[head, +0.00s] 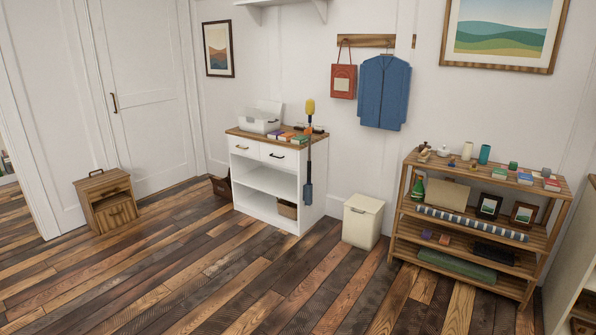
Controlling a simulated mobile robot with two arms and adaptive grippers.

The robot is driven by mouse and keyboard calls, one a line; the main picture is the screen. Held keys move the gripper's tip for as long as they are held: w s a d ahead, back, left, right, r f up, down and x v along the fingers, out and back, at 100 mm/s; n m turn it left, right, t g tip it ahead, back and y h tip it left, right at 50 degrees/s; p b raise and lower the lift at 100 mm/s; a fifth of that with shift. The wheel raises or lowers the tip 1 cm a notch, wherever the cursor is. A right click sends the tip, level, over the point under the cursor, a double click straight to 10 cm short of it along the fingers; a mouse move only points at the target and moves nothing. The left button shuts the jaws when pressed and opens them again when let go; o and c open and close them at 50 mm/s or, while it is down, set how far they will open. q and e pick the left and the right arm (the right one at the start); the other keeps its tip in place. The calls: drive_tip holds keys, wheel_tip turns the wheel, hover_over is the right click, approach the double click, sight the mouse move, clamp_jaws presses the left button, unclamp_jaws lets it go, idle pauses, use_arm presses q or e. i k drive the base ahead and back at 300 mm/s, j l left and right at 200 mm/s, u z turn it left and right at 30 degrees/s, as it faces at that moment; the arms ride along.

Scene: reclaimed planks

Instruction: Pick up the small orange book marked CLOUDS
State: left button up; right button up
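A small orange book (287,136) lies on the wooden top of the white cabinet (242,186), in a row between a purple book (273,134) and a green book (300,139). Its cover marking is too small to read from here, so I cannot tell if it says CLOUDS. Small coloured items (525,176) also lie on the top of the slatted shelf, too small to identify. Neither of my grippers is in view.
A white printer-like box (260,121) stands on the cabinet; a duster (308,150) hangs at its right side. A cream bin (363,221) stands between cabinet and slatted shelf (408,207). A wooden box (108,201) is at left. The plank floor ahead is clear.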

sight(287, 137)
drive_tip(key=i+z, duration=0.15)
drive_tip(key=i, duration=2.8)
drive_tip(key=i+u, duration=0.1)
drive_tip(key=i, duration=0.55)
drive_tip(key=i+l+u, duration=0.1)
drive_tip(key=i, duration=0.55)
drive_tip(key=i+l+u, duration=0.1)
drive_tip(key=i, duration=0.5)
drive_tip(key=i+l+u, duration=0.1)
drive_tip(key=i, duration=0.55)
drive_tip(key=l, duration=0.1)
